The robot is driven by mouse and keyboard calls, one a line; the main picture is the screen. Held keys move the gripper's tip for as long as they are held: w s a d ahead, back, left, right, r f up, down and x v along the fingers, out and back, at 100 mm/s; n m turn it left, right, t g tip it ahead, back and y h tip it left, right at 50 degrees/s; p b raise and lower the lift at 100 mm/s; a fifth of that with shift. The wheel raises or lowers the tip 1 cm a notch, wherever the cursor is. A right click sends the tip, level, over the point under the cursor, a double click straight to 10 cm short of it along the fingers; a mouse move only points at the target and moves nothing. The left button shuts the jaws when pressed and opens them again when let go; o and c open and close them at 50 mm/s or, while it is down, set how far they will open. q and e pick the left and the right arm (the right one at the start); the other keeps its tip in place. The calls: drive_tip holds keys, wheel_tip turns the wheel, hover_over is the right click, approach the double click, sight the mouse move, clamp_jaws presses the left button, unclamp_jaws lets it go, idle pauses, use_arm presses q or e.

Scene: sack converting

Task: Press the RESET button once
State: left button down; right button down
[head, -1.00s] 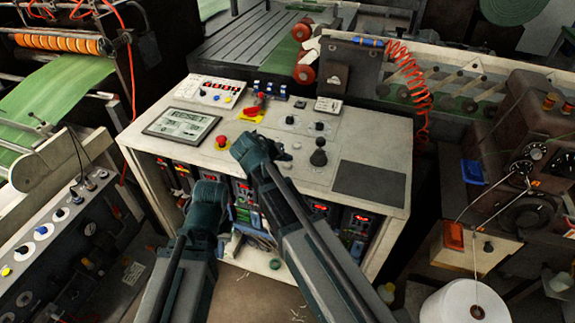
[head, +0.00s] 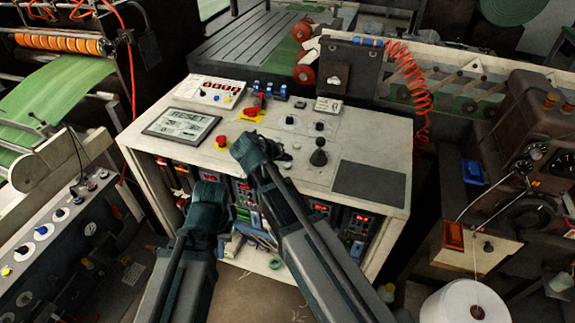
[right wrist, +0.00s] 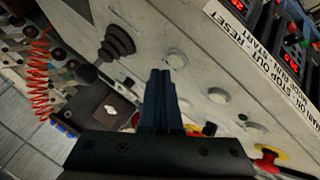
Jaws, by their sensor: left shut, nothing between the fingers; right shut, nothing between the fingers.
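The pale control console (head: 360,148) fills the middle of the head view. My right gripper (head: 240,150) is shut and empty, low over the console's front part, and hides some controls. In the right wrist view its closed fingers (right wrist: 160,75) point at the panel beside a round pale button (right wrist: 177,58); whether they touch anything I cannot tell. More pale buttons (right wrist: 218,95) lie in a row to the lower right. The printed strip (right wrist: 258,48) includes RESET, but I cannot tell which button it names. My left gripper (head: 207,190) is shut, in front of the console.
A black joystick (head: 318,156) stands right of my right gripper. A red mushroom button (head: 221,141) is to its left, and a red control on a yellow plate (head: 252,110) lies behind. A dark box (head: 350,70) with a coiled red hose (head: 408,85) stands at the back.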

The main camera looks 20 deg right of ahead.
sight(286, 169)
drive_tip(key=shift+f, duration=0.1)
drive_tip(key=shift+f+b, duration=0.3)
drive_tip(key=shift+b, duration=0.15)
drive_tip(key=shift+f+b, duration=0.4)
drive_tip(key=shift+f, duration=0.05)
idle(0.8)
drive_tip(key=shift+r, duration=0.1)
drive_tip(key=shift+r+p, duration=0.75)
drive_tip(key=shift+p, duration=0.1)
wheel_tip(286, 169, up, 5)
drive_tip(key=p, duration=0.5)
